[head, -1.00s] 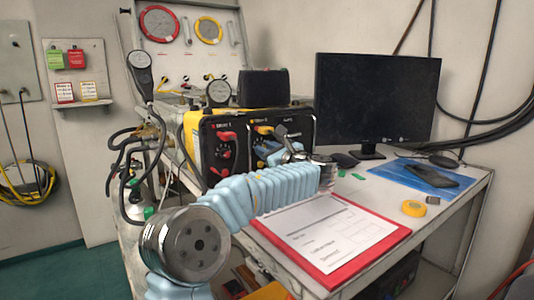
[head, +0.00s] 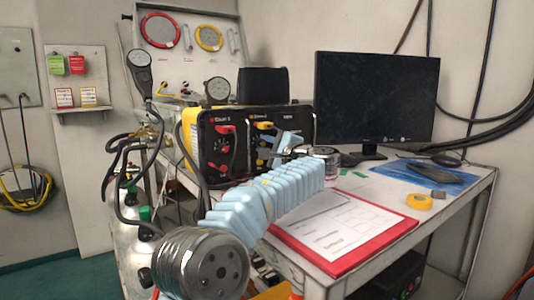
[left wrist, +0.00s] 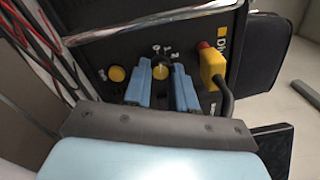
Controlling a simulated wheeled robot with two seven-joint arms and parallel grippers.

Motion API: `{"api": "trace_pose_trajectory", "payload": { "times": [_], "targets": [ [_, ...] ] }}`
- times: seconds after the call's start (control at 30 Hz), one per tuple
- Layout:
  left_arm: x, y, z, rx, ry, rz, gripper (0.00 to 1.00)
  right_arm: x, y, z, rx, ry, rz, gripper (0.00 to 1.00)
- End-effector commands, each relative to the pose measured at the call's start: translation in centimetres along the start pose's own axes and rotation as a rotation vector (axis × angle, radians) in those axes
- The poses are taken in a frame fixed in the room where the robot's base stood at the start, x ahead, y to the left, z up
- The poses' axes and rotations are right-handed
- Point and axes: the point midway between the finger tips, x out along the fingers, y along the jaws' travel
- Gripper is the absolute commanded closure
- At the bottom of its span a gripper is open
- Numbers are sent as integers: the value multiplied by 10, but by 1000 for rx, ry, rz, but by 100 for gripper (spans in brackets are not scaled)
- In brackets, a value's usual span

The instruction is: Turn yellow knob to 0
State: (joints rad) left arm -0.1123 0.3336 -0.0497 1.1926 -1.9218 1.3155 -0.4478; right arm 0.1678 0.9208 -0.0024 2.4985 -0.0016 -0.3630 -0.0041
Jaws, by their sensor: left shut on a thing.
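The black panel with a yellow corner (head: 190,135) stands on the workbench, with red fittings on its left part and yellow ones to their right. In the left wrist view, a yellow knob (left wrist: 161,68) sits between the two blue fingers of my left gripper (left wrist: 161,88), which is shut on it. Small white marks show above the knob, too small to read surely. My left gripper also shows at the panel front in the head view (head: 283,148); the knob is hidden there. My right gripper is not in view.
Another yellow knob (left wrist: 116,74) lies left of the fingers; a yellow plug (left wrist: 212,68) with a dark cable is close on their right. A metal bar (left wrist: 150,22) crosses the panel. A red clipboard (head: 345,265) and monitor (head: 375,98) are on the bench.

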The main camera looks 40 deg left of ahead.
Motion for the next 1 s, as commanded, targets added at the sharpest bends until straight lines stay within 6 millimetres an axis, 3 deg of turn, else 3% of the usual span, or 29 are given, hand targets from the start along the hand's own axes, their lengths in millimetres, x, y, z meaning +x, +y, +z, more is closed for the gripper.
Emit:
{"api": "trace_pose_trajectory", "payload": {
  "times": [0.4,0.93,0.97,1.0],
  "targets": [
    [0,2,-1,-184,-8,2,100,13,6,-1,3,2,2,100],
    [0,2,-1,-208,-9,3,100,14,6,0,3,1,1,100],
    [0,2,-1,-208,-9,3,73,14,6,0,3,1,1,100],
    [0,2,-1,-208,-9,3,67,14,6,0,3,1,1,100]
  ]
}}
